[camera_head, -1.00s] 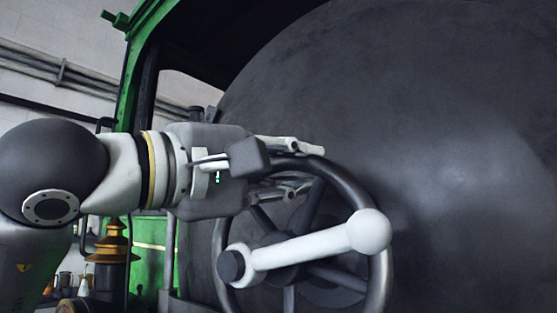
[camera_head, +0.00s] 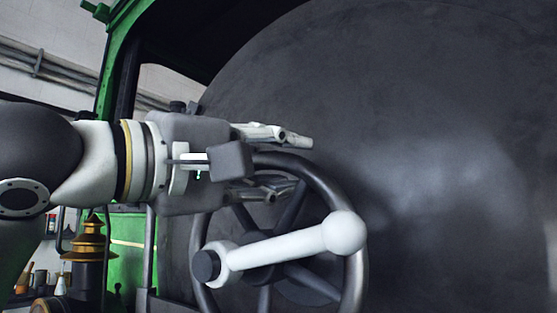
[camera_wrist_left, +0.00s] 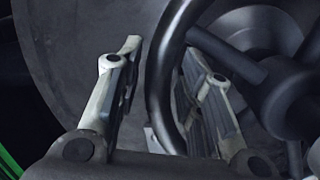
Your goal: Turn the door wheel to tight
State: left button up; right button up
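The dark door wheel (camera_head: 355,282) stands in front of the large dark round door (camera_head: 430,130). A white handle (camera_head: 285,248) with a round knob lies across its hub, its knob end up to the right. My left gripper (camera_head: 304,164) is at the top of the wheel, its fingers pointing right. The fingers are apart, one above and one below the rim. In the left wrist view, the rim (camera_wrist_left: 163,85) runs between the fingers, nearer the right finger, with a clear gap to the left finger. I cannot tell whether the right finger touches it. My right gripper is not in view.
A green frame (camera_head: 117,70) rises behind my left arm. A brass-and-dark lamp (camera_head: 88,245) stands at lower left, with small vessels (camera_head: 40,280) beyond it. Pipes run along the pale wall (camera_head: 60,30). The space right of the wheel is clear.

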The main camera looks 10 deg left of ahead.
pick_arm(q)
jog(key=shift+a+f, duration=0.1)
jog(key=shift+a, duration=0.1)
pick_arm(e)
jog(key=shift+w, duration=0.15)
pick_arm(q)
jog(key=shift+s+a, duration=0.1)
jog(key=shift+a, duration=0.05)
jog(key=v, duration=1.1)
jog(key=shift+s, duration=0.3)
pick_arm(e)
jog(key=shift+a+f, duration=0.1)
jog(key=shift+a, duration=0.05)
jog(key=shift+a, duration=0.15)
